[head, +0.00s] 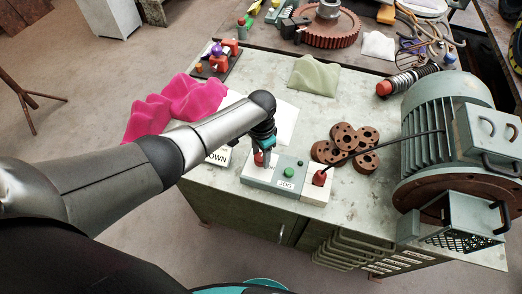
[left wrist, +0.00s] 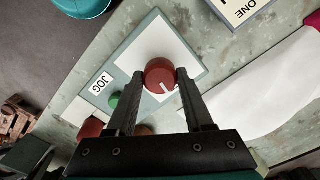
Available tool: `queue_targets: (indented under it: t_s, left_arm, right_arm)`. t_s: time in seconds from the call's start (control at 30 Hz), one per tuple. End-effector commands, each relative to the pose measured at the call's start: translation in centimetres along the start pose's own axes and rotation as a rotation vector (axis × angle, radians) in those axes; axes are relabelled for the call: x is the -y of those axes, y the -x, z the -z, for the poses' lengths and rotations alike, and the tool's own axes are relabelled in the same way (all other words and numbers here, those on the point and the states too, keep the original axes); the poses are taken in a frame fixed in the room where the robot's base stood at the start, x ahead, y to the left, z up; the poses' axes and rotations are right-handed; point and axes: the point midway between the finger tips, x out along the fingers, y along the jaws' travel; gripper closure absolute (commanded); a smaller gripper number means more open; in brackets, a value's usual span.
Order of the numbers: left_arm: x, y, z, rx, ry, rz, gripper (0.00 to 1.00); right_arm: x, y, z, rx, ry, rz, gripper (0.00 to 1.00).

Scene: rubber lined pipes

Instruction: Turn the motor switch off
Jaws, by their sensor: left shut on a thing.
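The motor switch is a red round knob (left wrist: 160,74) with a white pointer line, on the pale plate of a grey-green control box (head: 279,181). The box also has a green button (head: 289,172) and a JOG label (head: 286,184). My left gripper (left wrist: 159,78) is shut on the red knob, with one finger on each side of it. In the head view my left gripper (head: 262,148) points down at the box, and only a bit of the knob (head: 259,158) shows below it. My right gripper is not in view.
A red plug (head: 319,178) on a white box beside the switch has a black cable running to the big motor (head: 447,135).

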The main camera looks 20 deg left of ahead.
Motion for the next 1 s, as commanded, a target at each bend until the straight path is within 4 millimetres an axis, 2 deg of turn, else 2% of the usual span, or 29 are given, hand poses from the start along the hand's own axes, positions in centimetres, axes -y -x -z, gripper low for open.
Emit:
queue_targets:
  t_s: [0.4, 0.93, 0.97, 1.0]
  left_arm:
    - [-0.01, 0.08, 0.06, -0.001, 0.177, 0.0, 1.0]
    - [0.04, 0.05, 0.09, -0.002, 0.201, 0.0, 1.0]
    - [0.04, 0.05, 0.09, -0.002, 0.201, 0.0, 0.46]
    - [0.04, 0.05, 0.09, -0.002, 0.2, 0.0, 0.42]
  right_arm:
    - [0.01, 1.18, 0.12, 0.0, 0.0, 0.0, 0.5]
    - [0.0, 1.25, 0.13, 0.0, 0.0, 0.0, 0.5]
    - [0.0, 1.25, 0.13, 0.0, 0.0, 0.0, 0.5]
    - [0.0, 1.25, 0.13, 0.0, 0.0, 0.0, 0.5]
